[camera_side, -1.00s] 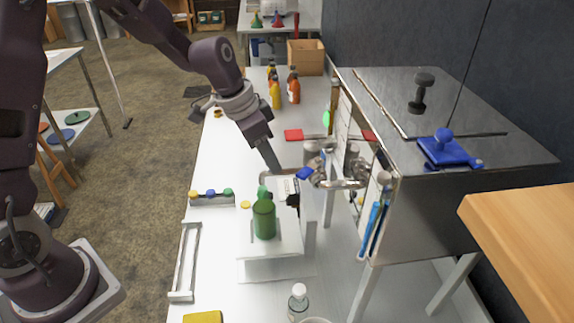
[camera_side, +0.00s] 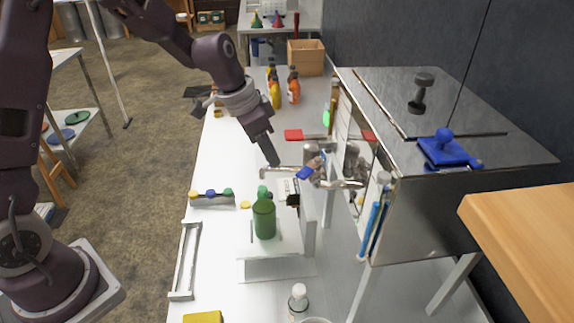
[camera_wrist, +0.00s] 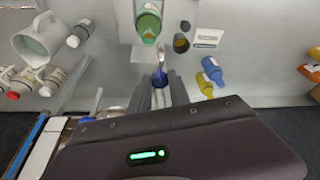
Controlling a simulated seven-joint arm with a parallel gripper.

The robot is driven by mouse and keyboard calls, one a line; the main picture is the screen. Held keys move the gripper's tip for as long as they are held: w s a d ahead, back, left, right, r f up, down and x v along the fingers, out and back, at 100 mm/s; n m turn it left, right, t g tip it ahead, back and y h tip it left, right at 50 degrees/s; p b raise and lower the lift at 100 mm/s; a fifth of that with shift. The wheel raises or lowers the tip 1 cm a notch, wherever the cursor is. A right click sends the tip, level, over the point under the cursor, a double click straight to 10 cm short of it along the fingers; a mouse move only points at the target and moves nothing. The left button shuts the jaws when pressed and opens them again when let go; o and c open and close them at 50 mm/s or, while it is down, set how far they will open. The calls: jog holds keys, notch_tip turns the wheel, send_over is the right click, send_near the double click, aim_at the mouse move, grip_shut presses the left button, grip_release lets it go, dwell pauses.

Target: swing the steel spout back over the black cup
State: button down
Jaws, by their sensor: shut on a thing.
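The steel spout (camera_side: 281,168) is a bent pipe reaching left from the valve on the evaporator's front. My gripper (camera_side: 273,162) comes down from above and is shut on the spout. In the wrist view, my gripper (camera_wrist: 161,88) has the spout's curved end (camera_wrist: 160,54) standing out past the fingers, with a blue lever close by. The black cup (camera_wrist: 181,43) is a little to the right of that end, which is not over it.
A green bottle (camera_side: 264,220) stands close to the cup on a white stand (camera_side: 262,247). The blue valve lever (camera_side: 304,173) is right of my gripper. The metal evaporator (camera_side: 420,205) bounds the right. Yellow and orange bottles (camera_side: 293,90) stand farther back.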

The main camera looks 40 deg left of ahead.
jog(key=shift+w+a, duration=0.2)
jog(key=shift+w, duration=0.05)
jog(key=shift+w+a, duration=0.25)
jog(key=shift+w, duration=0.25)
jog(key=shift+w+a, duration=0.2)
jog(key=shift+w, duration=0.3)
jog(key=shift+w+a, duration=0.2)
jog(key=shift+w, duration=0.9)
